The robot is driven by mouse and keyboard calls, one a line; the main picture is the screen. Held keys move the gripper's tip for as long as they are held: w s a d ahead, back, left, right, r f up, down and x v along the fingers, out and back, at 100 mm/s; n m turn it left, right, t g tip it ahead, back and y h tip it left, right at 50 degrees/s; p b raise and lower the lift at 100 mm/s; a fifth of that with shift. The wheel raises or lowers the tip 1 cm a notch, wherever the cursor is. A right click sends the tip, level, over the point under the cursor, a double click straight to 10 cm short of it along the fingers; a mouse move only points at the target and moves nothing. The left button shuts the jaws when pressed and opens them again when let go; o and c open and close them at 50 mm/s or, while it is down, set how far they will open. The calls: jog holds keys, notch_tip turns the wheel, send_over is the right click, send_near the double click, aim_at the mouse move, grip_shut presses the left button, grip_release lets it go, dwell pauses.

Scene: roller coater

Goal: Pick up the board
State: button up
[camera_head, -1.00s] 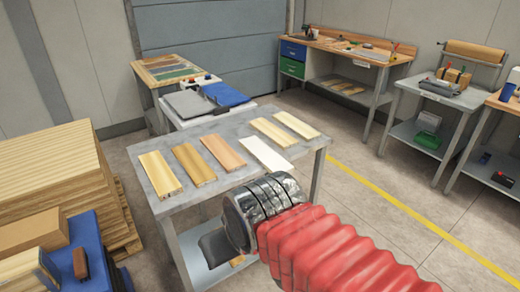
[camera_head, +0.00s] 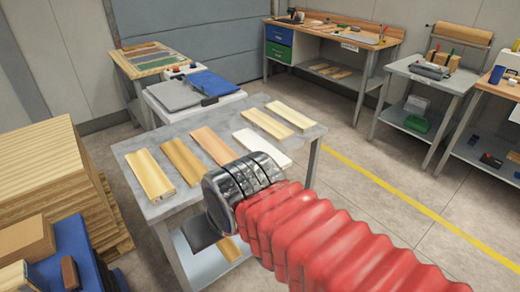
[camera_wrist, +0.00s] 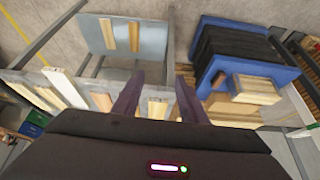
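Several boards lie side by side on a grey metal table (camera_head: 140,149). They include a light wooden board (camera_head: 150,174) at the left, a tan one (camera_head: 184,161), a pinkish-brown one (camera_head: 213,146) and a white one (camera_head: 262,145). Two pale boards (camera_head: 264,123) (camera_head: 293,117) lie behind at the right. My arm's end is at the table's front edge, and its fingers are hidden in the head view. In the wrist view my gripper (camera_wrist: 158,92) is open and empty, its two dark fingers wide apart. A board (camera_wrist: 157,108) shows between them, apparently beyond them.
The table's lower shelf (camera_wrist: 150,32) holds two more boards. A blue pallet-like stand (camera_wrist: 290,73) with dark and wooden stacks is at the right in the wrist view. A large wood stack (camera_head: 45,170) stands left of the table. Open floor (camera_head: 400,180) lies to the right.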

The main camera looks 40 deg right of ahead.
jog(key=o, duration=0.3)
jog(key=shift+w+f+m, duration=0.15)
jog(key=shift+f+m, duration=0.25)
jog(key=shift+m, duration=0.2)
jog(key=o, duration=0.9)
jog(key=w+d+f+m+g+y, duration=0.1)
jog(key=w+d+f+m+y, duration=0.2)
jog(key=m, duration=0.6)
jog(key=shift+w+f+y, duration=0.3)
jog(key=shift+w+f, duration=0.2)
jog(key=shift+w, duration=0.2)
jog(key=shift+o, duration=0.2)
jog(key=w+d+f+m+t+y, duration=0.1)
jog(key=w+d+m+t, duration=0.1)
jog(key=w+d+m, duration=0.3)
jog(key=d+m, duration=0.3)
jog(key=m, duration=0.1)
jog(key=shift+w+d+f+m+t+y, duration=0.2)
jog(key=shift+d+f+m+t+y, duration=0.1)
jog(key=shift+d+f+m+y, duration=0.1)
jog(key=m+t+h, duration=0.5)
jog(key=m+t, duration=0.1)
jog(key=m, duration=1)
send_near(284, 166)
jog(key=v, duration=0.4)
jog(key=shift+a+f, duration=0.1)
jog(key=shift+a, duration=0.1)
jog(key=shift+x, duration=4.25)
jog(key=shift+w, duration=0.15)
